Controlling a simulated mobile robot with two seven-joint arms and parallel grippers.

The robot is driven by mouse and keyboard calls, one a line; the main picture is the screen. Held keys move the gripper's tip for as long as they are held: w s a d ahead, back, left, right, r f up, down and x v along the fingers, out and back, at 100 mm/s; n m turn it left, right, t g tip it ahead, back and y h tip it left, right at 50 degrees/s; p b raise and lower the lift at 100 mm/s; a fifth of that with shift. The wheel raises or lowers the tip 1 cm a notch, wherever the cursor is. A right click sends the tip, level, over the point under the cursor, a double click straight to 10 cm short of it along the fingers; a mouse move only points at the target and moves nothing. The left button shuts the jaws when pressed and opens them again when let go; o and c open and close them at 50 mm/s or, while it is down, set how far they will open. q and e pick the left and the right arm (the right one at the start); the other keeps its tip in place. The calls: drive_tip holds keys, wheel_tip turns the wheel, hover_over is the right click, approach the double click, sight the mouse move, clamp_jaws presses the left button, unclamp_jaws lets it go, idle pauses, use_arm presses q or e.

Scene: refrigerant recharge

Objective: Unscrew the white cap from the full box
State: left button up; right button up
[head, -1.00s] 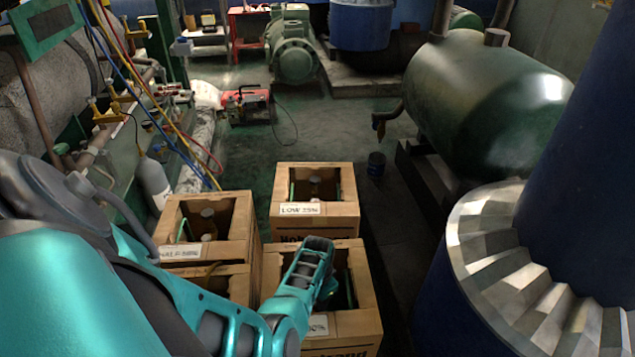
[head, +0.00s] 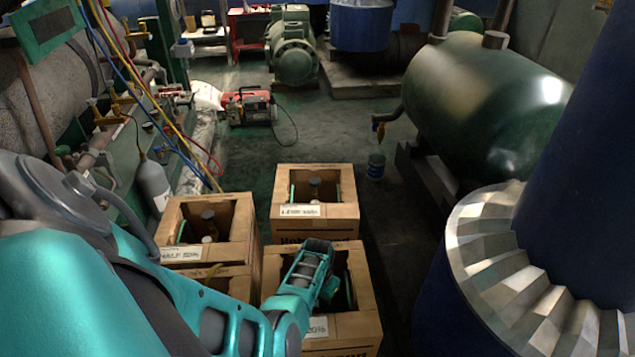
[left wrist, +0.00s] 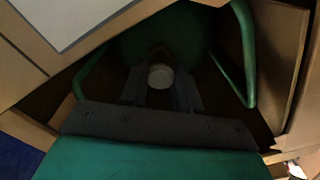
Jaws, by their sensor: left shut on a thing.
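The front right cardboard box (head: 365,297) stands open at the top, with a label (head: 317,327) partly hidden by my left arm. My left gripper (head: 327,290) reaches down into this box. In the left wrist view, a round whitish cap (left wrist: 160,77) sits between the two dark fingers, above a green cylinder (left wrist: 165,30) with green handles. The left gripper is shut on the cap. In the head view the cap is hidden behind the gripper and the box wall. My right gripper is not in view.
A blue column (head: 440,290) stands at the right. The floor behind the boxes is mostly clear.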

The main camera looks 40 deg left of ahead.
use_arm(q)
drive_tip(key=n, duration=0.3)
drive_tip(key=shift+n, duration=0.3)
idle(0.3)
drive_tip(key=shift+n+p, duration=0.35)
drive_tip(key=shift+n, duration=1.45)
drive_tip(key=shift+n, duration=0.9)
drive_tip(key=shift+r, duration=0.1)
